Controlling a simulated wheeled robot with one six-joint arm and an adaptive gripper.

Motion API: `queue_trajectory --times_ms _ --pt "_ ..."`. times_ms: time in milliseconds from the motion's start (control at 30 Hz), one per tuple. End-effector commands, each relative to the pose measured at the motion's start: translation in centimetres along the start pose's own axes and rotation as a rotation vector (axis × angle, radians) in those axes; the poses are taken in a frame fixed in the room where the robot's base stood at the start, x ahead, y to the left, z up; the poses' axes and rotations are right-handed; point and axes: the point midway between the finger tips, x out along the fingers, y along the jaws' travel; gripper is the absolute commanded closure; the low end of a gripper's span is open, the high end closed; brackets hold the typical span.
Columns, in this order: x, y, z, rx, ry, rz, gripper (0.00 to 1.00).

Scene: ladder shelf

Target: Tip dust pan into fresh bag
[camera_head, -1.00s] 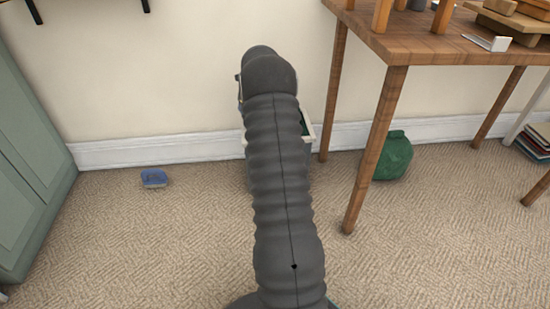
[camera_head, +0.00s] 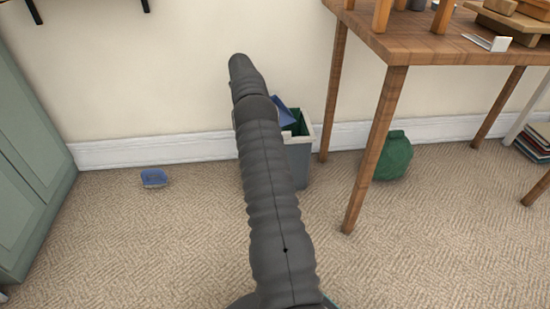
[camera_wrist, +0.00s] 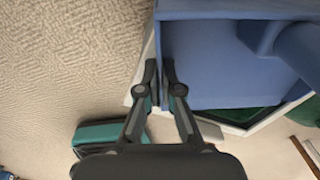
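The blue dust pan (camera_wrist: 205,70) fills the upper right of the wrist view. My gripper (camera_wrist: 162,72) is shut on its edge, one finger on each side of the wall. In the head view a corner of the dust pan (camera_head: 286,113) shows beside my arm, tilted over the bin. The grey bin (camera_head: 299,165) has a pale rim and a green bag (camera_head: 303,124) lining it. The bag also shows below the pan in the wrist view (camera_wrist: 245,114). My arm hides the gripper and most of the pan in the head view. I see no dust.
A wooden table (camera_head: 440,48) stands right of the bin, its legs close by. A tied green bag (camera_head: 393,157) sits on the floor beneath it. A small blue object (camera_head: 154,178) lies on the carpet at left. A green cabinet (camera_head: 28,165) stands far left.

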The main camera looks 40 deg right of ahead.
Motion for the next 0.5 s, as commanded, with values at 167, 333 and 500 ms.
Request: queue_trajectory --times_ms 167,333,500 --pt "-0.1 0.0 0.0 0.000 -0.001 0.000 1.00" --pt "-0.5 0.0 0.0 0.000 -0.002 0.000 1.00" --pt "-1.5 0.0 0.0 0.000 -0.002 0.000 1.00"
